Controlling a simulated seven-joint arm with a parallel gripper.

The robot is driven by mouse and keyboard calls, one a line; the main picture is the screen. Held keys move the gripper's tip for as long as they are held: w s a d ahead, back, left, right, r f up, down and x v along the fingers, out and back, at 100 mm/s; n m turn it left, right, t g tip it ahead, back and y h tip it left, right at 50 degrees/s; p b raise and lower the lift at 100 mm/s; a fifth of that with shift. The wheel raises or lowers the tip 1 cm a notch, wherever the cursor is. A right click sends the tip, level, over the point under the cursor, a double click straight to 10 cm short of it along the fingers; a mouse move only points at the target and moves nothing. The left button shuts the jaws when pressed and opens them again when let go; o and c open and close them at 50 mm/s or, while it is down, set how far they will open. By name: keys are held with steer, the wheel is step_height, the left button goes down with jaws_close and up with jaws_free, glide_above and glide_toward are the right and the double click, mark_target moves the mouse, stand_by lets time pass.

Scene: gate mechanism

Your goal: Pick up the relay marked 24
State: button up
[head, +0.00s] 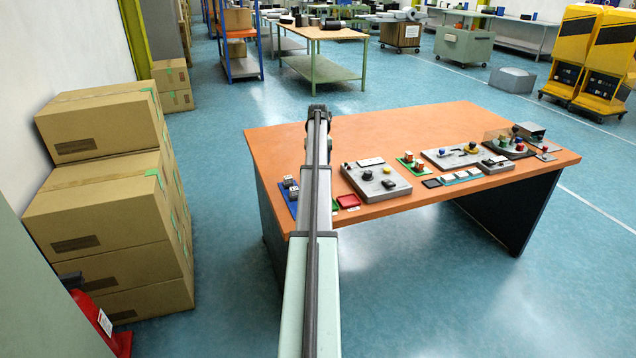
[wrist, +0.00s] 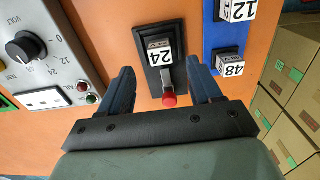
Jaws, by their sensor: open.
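The relay marked 24 (wrist: 160,54) is a small block with a white numbered face, seated in a dark rectangular holder (wrist: 148,32) in the wrist view. A red knob (wrist: 168,99) on a pale stem sits at the holder's near end. My gripper (wrist: 158,70) is open and empty, with one dark blue finger on each side of the holder in the picture. The height of the fingers above it cannot be told. In the head view my arm covers this part of the table, and I cannot make out the relay or fingertips.
A blue mat (wrist: 222,40) at the right bears relays marked 12 (wrist: 236,10) and 48 (wrist: 231,67). A grey panel (wrist: 62,50) with a volt dial stands left. In the head view, more devices line the orange table's (head: 420,125) right side; its back is clear.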

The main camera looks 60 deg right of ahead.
steer(key=shift+f, duration=3.35)
steer(key=c, duration=1.1)
steer(key=shift+o, duration=0.2)
